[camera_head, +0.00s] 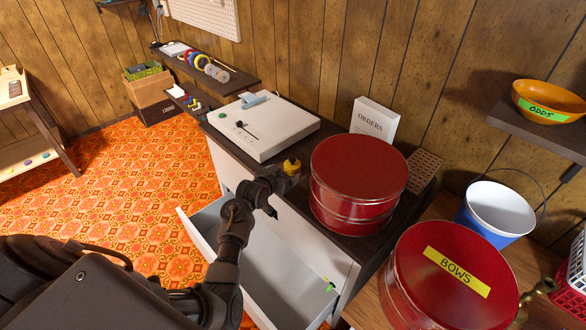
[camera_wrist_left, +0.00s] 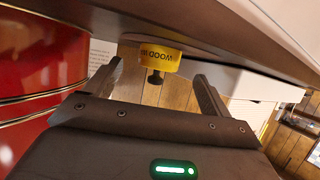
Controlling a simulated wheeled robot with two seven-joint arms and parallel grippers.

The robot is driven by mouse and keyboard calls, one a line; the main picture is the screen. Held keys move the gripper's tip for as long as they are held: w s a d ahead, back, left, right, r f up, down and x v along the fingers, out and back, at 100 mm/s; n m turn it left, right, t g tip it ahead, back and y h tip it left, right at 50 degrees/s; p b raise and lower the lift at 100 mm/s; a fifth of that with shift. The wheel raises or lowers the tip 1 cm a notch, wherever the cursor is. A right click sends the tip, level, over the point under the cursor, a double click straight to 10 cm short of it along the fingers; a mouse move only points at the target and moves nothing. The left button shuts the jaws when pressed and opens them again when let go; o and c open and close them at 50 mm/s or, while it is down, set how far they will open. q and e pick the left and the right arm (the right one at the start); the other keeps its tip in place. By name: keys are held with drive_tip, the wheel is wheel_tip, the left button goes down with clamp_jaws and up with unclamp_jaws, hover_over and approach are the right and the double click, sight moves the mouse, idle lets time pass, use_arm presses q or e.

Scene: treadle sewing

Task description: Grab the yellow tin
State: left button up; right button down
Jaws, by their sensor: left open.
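The yellow tin (camera_head: 292,166) is small and stands on the dark cabinet top, between the white machine and the large red tin. In the left wrist view, the yellow tin (camera_wrist_left: 160,60) appears upside down, with a partly readable label and a dark knob. My left gripper (camera_head: 279,183) is at the front edge of the cabinet top, close to the tin. In the left wrist view my left gripper (camera_wrist_left: 157,82) is open and empty, and the tin shows between its fingers near the tips. I cannot tell whether the fingers flank it. My right gripper is not in view.
The large red tin (camera_head: 358,182) stands close to the right of the yellow tin. The white machine (camera_head: 262,126) is behind left. An open drawer (camera_head: 255,265) lies below my arm. A red BOWS tin (camera_head: 450,275) and a blue bucket (camera_head: 497,210) are at right.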

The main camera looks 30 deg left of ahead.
sight(290, 166)
use_arm(q)
drive_tip(key=shift+w, duration=0.15)
drive_tip(key=shift+r+p+x, duration=0.15)
drive_tip(key=shift+x, duration=1.1)
drive_tip(key=shift+r+p+x, duration=0.1)
drive_tip(key=shift+p+x, duration=0.05)
drive_tip(key=shift+x, duration=1.1)
drive_tip(key=shift+r, duration=0.1)
drive_tip(key=shift+c, duration=0.4)
drive_tip(key=shift+w, duration=0.1)
drive_tip(key=c, duration=1.1)
drive_tip(key=shift+r, duration=0.1)
